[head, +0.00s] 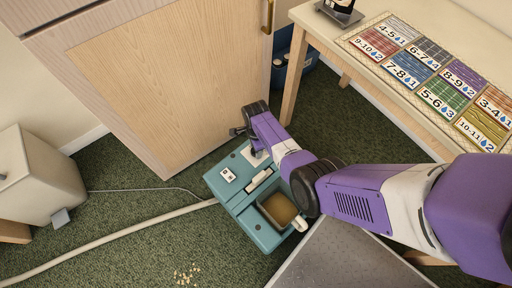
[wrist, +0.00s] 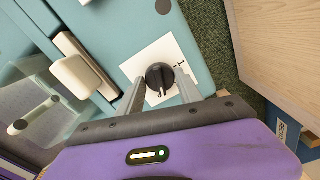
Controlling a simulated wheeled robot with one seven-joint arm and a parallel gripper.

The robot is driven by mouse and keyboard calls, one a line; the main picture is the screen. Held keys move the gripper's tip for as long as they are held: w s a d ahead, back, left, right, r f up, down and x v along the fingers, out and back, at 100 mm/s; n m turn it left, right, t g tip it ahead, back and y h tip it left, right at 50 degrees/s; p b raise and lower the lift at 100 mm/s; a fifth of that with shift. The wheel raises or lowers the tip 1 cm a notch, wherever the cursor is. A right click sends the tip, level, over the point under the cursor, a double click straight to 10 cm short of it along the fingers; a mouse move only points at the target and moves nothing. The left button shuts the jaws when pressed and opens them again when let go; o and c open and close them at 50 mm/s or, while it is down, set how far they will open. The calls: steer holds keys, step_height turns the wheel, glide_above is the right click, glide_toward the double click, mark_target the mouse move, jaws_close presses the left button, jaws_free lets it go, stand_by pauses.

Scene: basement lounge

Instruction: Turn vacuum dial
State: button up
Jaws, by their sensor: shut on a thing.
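The vacuum is a teal boxy machine (head: 262,232) on the green carpet, with a brown-filled bin and a pale hose at its left. Its dial (wrist: 160,75) is a round black knob on a white plate with dark marks, clear in the wrist view. My gripper (wrist: 161,88) comes down over the plate with one finger on each side of the dial, shut on it. In the head view my gripper (head: 254,150) is at the vacuum's top end and hides the dial. The dial's exact pointing is hard to read.
A wooden cabinet (head: 165,75) stands just beyond the vacuum. A pale table (head: 325,32) with coloured numbered cards is at the right, a blue bin (head: 281,72) behind its leg. A beige box (head: 35,185) stands at the left.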

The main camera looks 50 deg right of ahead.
steer(key=shift+m, duration=1.1)
steer(key=o, duration=1.4)
steer(key=shift+c, duration=0.2)
steer(key=shift+r, duration=0.1)
step_height(320, 180, up, 8)
steer(key=p, duration=0.3)
steer(key=shift+f+p, duration=0.2)
steer(key=shift+p, duration=0.1)
